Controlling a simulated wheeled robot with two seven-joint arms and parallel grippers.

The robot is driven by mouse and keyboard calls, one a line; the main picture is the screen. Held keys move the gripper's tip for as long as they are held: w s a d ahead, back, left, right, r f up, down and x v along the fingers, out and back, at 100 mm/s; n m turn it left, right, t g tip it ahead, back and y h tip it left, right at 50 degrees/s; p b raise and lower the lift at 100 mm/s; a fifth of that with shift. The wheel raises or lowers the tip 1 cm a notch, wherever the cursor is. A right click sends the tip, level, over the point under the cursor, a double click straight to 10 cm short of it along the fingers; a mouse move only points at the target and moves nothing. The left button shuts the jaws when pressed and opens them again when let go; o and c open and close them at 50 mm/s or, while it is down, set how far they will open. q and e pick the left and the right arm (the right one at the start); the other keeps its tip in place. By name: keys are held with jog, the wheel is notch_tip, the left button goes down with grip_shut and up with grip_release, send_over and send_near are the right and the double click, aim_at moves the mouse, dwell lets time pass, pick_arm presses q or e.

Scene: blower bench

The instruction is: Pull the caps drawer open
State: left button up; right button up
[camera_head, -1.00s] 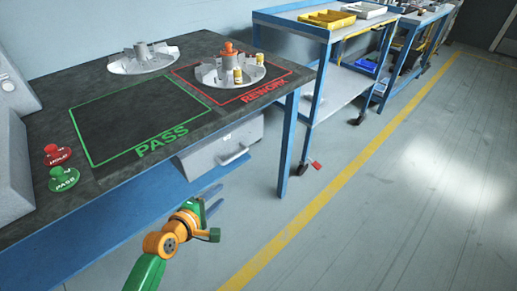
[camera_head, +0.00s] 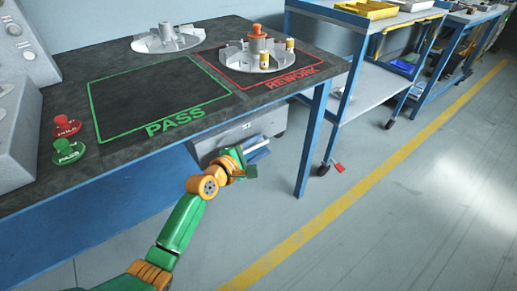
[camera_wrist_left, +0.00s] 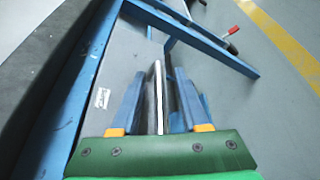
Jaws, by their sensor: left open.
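The caps drawer (camera_head: 226,134) is a light grey box under the right part of the bench and looks closed. My left gripper (camera_head: 259,148) is in front of it in the head view and hides most of its handle. In the left wrist view, the drawer front (camera_wrist_left: 120,60) with a small white label lies to the left. The pale handle bar (camera_wrist_left: 158,95) runs between the two blue fingers of my open left gripper (camera_wrist_left: 159,90). Gaps show on both sides of the bar, and I cannot tell whether a finger touches it. My right gripper is not in view.
The dark bench top (camera_head: 130,170) carries PASS and REWORK outlines, metal impellers (camera_head: 262,52), and red and green buttons (camera_head: 68,151). A blue bench leg (camera_head: 314,140) stands right of the drawer. A blue cart (camera_head: 360,85) stands beyond it. The floor in front is free.

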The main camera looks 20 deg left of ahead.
pick_arm(q)
grip_shut()
dwell(1.4)
